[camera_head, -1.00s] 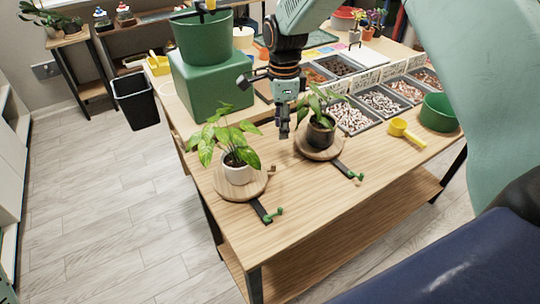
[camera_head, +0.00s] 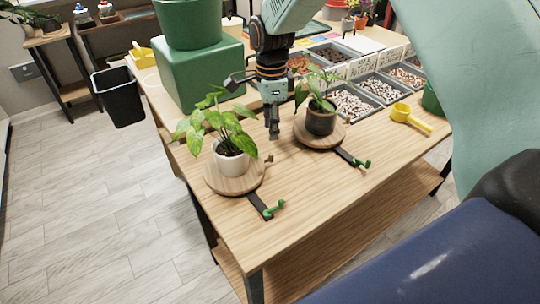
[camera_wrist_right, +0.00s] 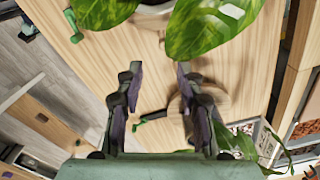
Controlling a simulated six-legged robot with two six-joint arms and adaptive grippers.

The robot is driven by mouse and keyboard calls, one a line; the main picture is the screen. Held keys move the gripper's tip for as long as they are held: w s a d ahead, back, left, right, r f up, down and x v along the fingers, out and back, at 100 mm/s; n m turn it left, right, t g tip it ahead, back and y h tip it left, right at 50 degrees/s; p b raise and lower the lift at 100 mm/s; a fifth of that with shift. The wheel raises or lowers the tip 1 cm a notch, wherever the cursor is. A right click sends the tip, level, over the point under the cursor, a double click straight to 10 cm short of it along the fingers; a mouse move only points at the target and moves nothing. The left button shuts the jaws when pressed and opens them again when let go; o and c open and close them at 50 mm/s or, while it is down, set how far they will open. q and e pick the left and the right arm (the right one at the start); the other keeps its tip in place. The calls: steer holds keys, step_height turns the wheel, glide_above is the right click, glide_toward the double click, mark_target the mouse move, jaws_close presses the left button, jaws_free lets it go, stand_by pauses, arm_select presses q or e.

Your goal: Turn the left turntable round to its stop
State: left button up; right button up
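The left turntable (camera_head: 235,188) is a round wooden disc bearing a leafy plant in a white pot (camera_head: 232,164). A small wooden peg (camera_head: 268,158) stands out at its right rim. A black bar (camera_head: 259,205) with a green stop (camera_head: 274,208) lies at its front; the peg is apart from the stop. My right gripper (camera_head: 274,134) points down just behind the peg, apart from it. In the wrist view it (camera_wrist_right: 159,72) is open and empty, with plant leaves (camera_wrist_right: 212,25) beyond its fingers. My left gripper is in neither view.
The right turntable (camera_head: 320,142) carries a plant in a dark pot, close to the right of my gripper. A green block (camera_head: 198,77) stands behind the left plant. A yellow scoop (camera_head: 410,117) lies at right. The table's front is clear.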

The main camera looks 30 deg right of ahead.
mark_target(271, 153)
steer(key=shift+w+d+f, duration=0.1)
steer(key=shift+w+f, duration=0.05)
steer(key=shift+f, duration=0.25)
steer(key=shift+w+d+f, duration=0.1)
steer(key=shift+w+f, duration=0.05)
steer(key=shift+f, duration=0.25)
steer(key=shift+w+f, duration=0.1)
steer(key=shift+f, duration=0.2)
step_height(271, 153, down, 7)
steer(key=shift+b, duration=0.75)
steer(key=shift+s+a+r, duration=0.15)
steer(key=shift+s, duration=0.15)
steer(key=shift+w, duration=0.2)
steer(key=c, duration=0.5)
jaws_close()
